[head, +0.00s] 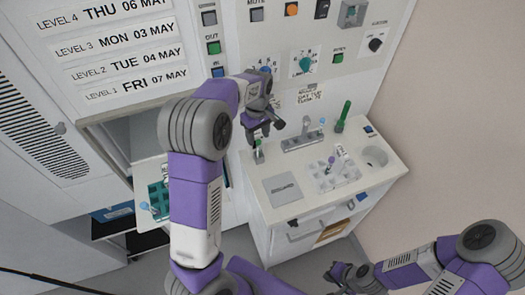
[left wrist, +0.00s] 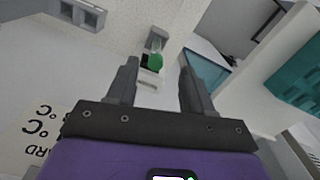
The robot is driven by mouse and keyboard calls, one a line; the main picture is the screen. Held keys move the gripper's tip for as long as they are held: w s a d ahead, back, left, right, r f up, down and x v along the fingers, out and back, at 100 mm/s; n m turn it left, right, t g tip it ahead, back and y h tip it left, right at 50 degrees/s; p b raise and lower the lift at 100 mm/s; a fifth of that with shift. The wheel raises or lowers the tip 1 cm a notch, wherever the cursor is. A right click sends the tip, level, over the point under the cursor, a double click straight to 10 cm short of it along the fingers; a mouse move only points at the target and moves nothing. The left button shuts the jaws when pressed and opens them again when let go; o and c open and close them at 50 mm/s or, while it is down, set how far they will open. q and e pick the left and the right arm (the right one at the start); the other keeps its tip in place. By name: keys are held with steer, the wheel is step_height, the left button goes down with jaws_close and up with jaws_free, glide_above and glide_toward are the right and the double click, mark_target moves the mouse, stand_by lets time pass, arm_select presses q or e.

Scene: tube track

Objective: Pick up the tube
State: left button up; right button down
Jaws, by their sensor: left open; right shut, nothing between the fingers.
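A small green-topped piece, which looks like the tube (head: 259,146), stands at the left edge of the white counter. It also shows in the left wrist view as a green end (left wrist: 155,62) by a grey holder (left wrist: 154,42). My left gripper (head: 257,138) is open, just above it in the head view. In the left wrist view the green end lies ahead between the two fingers, with nothing gripped. The tube's lower part is hidden. My right gripper (head: 347,275) is shut and empty, low at the bottom right, away from the counter.
A panel with knobs rises behind. An open drawer with a teal rack (head: 158,200) stands left.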

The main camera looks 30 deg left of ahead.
mark_target(259, 147)
arm_select(q)
steer(key=shift+w+f, duration=0.3)
steer(key=shift+f, duration=0.2)
step_height(259, 147, down, 7)
steer(key=shift+b, duration=0.45)
jaws_close()
steer(key=shift+r, duration=0.1)
step_height(259, 147, up, 28)
steer(key=p, duration=0.4)
steer(key=shift+p, duration=0.4)
